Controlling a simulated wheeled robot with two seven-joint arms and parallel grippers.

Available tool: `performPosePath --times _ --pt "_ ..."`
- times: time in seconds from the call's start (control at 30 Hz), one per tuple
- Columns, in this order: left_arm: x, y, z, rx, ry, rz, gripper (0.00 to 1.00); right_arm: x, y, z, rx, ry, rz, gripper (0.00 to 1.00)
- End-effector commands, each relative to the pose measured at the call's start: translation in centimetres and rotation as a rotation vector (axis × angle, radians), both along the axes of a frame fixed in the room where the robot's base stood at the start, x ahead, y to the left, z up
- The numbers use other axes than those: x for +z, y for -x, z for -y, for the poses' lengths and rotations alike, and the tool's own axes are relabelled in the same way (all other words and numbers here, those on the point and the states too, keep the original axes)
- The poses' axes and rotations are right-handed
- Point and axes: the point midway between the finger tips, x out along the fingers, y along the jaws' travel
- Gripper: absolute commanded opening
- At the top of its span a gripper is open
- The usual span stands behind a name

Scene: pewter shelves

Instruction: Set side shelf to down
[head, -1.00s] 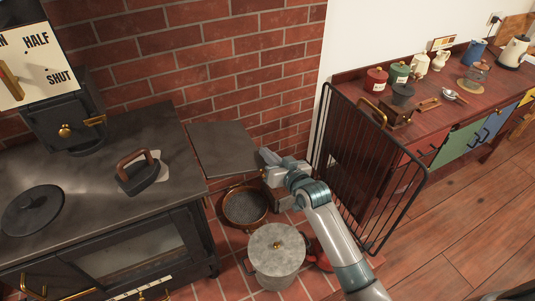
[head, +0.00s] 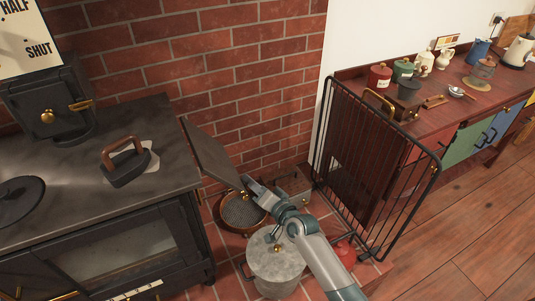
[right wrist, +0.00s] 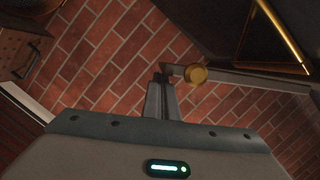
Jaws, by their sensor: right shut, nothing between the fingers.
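The side shelf (head: 213,155) is a dark grey plate hinged at the right side of the black stove (head: 150,125). In the head view it slopes down to the right, its outer edge lower than the stove top. My right gripper (head: 251,184) is shut and empty at the shelf's lower outer end. In the right wrist view the closed fingertips (right wrist: 161,79) are beside a long thin edge that looks like the shelf's (right wrist: 250,81), close to a round brass knob (right wrist: 196,74). I cannot tell whether they touch it. My left gripper is not in view.
Below the shelf, a copper pan (head: 240,212) and a lidded grey pot (head: 276,262) stand on the tiled floor. A black fire guard (head: 375,165) stands to the right. A flat iron (head: 125,165) rests on the stove top. The brick wall is behind.

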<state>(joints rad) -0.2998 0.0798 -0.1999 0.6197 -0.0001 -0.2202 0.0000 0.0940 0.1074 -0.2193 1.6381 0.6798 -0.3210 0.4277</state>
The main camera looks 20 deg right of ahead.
Motion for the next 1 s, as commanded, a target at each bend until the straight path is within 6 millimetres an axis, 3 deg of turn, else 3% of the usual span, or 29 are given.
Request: performPosePath --times 0.03,0.17,0.3,0.5,0.73,1.0 --pt "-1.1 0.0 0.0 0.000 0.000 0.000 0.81 -1.3 0.2 -0.7 0.002 -0.037 -0.010 0.00" --pt "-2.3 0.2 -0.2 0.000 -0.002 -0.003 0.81 -2.4 0.5 -2.2 0.003 -0.133 -0.029 0.00" --pt "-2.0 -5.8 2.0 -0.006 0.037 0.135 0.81 -3.7 0.9 -4.1 0.003 -0.239 -0.050 0.00" --pt "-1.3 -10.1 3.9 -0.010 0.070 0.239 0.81 -4.8 1.5 -7.2 0.003 -0.367 -0.074 0.00" --pt "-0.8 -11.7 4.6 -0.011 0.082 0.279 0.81 -5.5 2.0 -9.9 0.002 -0.361 -0.072 0.00" --pt "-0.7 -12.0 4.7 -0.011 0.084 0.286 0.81 -5.8 2.3 -11.3 0.003 -0.356 -0.073 0.00"
